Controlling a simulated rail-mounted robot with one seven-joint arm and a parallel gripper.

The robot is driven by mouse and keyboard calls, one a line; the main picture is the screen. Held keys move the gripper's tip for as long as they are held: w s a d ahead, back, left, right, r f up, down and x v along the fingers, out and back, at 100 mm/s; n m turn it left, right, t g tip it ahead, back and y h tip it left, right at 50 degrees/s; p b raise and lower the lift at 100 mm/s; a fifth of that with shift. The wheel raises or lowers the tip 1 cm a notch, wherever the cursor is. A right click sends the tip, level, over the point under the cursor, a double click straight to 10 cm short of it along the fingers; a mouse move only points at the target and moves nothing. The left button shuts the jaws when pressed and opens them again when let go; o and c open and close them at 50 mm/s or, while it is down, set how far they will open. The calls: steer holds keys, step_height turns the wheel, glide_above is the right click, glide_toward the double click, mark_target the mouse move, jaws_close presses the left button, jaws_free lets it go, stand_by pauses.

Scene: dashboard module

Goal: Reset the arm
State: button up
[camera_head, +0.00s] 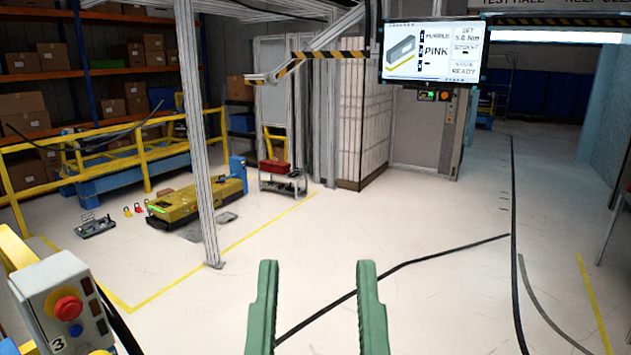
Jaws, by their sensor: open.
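My gripper (316,268) shows at the bottom middle of the head view. Its two green fingers point up and stand well apart, with only floor visible between them. It is open and empty. The rest of my arm is out of the frame below. No dashboard module is clearly visible in this view.
A control box (62,303) with a red button stands at the lower left. A grey post (200,150) rises left of centre. A screen (431,52) hangs at the upper right. A yellow vehicle (197,202) sits behind the post. Open floor (430,300) lies right of the gripper.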

step_height(320, 180, up, 19)
steer(key=p, duration=1.5)
steer(key=shift+r, duration=0.15)
steer(key=shift+w+a, duration=0.1)
